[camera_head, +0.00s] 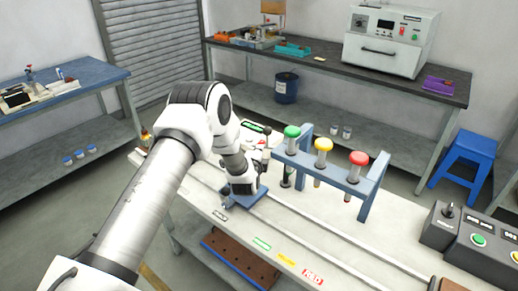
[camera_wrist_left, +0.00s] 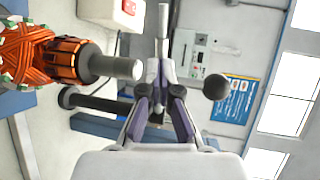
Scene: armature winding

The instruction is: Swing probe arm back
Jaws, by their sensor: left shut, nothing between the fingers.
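My left arm reaches in from the lower left of the head view, and its wrist (camera_head: 240,172) is over the blue plate (camera_head: 247,199) on the bench. In the left wrist view, my left gripper (camera_wrist_left: 160,112) has its fingers together with nothing between them. A black ball knob (camera_wrist_left: 216,87) shows just right of the fingers; it may belong to the probe arm, but I cannot tell. An armature with orange copper windings (camera_wrist_left: 35,57) and a grey shaft lies to the left of the fingers. My arm hides much of the fixture in the head view. My right gripper is not in view.
A blue rack with green (camera_head: 292,132), yellow (camera_head: 323,144) and red (camera_head: 358,158) topped tools stands right of my wrist. A control box (camera_head: 470,245) with a joystick is at the right. Long rails (camera_head: 330,232) run along the bench.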

